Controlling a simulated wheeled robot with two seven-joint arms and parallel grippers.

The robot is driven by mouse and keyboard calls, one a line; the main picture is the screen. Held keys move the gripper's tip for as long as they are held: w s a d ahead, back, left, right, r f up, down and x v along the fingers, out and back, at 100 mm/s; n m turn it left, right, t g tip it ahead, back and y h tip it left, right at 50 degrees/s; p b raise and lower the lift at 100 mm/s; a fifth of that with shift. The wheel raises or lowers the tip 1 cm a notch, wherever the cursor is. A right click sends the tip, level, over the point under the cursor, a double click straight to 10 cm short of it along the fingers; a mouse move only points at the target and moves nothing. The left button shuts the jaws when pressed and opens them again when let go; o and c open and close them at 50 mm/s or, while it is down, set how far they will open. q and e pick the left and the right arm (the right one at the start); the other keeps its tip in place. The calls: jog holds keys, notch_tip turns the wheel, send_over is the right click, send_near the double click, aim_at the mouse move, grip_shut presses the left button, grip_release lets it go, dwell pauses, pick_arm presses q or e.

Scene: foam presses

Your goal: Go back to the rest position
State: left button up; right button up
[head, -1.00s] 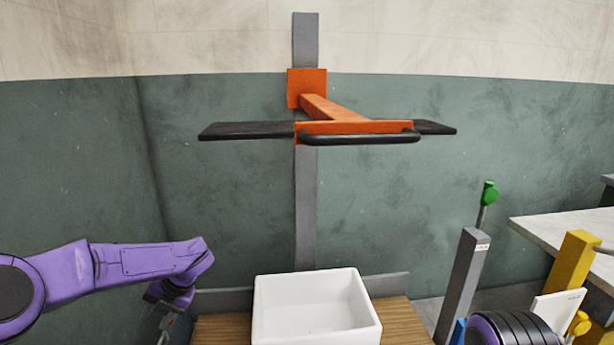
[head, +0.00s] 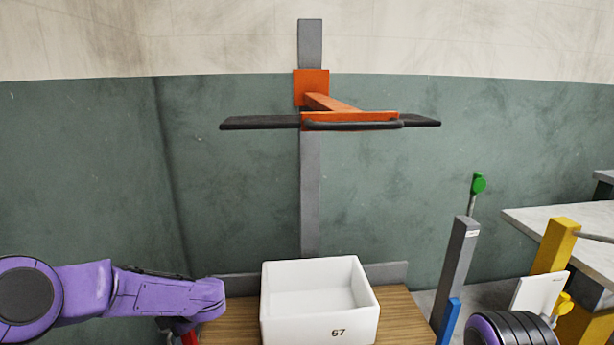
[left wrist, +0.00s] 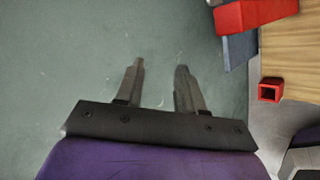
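My left arm, purple, comes in from the left in the head view and bends down at the left end of the wooden table (head: 402,318). Its fingers are hidden there. In the left wrist view my left gripper (left wrist: 160,85) has its two fingers apart, with nothing between them but grey-green floor or wall. My right gripper is not visible; a dark ribbed part with purple at the lower right of the head view seems to be my right arm. A foam press with an orange arm (head: 350,118) and a black plate and handle stands raised on a grey column above the table.
A white bin (head: 318,300) marked 67 stands on the table under the press. A grey post (head: 458,265) with a green knob, a yellow post (head: 556,245) and a pale table (head: 535,222) stand at right. Red parts (left wrist: 255,12) lie near the wooden edge in the left wrist view.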

pick_arm(q)
jog(key=s+d+f+m+t+h+b, duration=0.2)
jog(key=s+f+m, duration=0.55)
jog(key=f, duration=0.25)
jog(key=s+d+f+m+t+h+b, duration=0.1)
jog(key=s+d+f+m+t+b, duration=0.15)
jog(key=s+f+m, duration=0.55)
jog(key=s+f+m+g+h+b, duration=0.2)
jog(key=s+f+m+b, duration=0.15)
jog(key=s+f, duration=0.65)
jog(key=s+f+m+g+h+b, duration=0.1)
jog(key=s+f+m+g+b, duration=0.3)
jog(key=s, duration=0.9)
notch_tip(320, 180, up, 19)
jog(key=t+p, duration=0.1)
jog(key=p, duration=2.1)
jog(key=shift+w+d+m, duration=0.15)
jog(key=shift+d+m, duration=0.05)
jog(key=shift+m, duration=0.1)
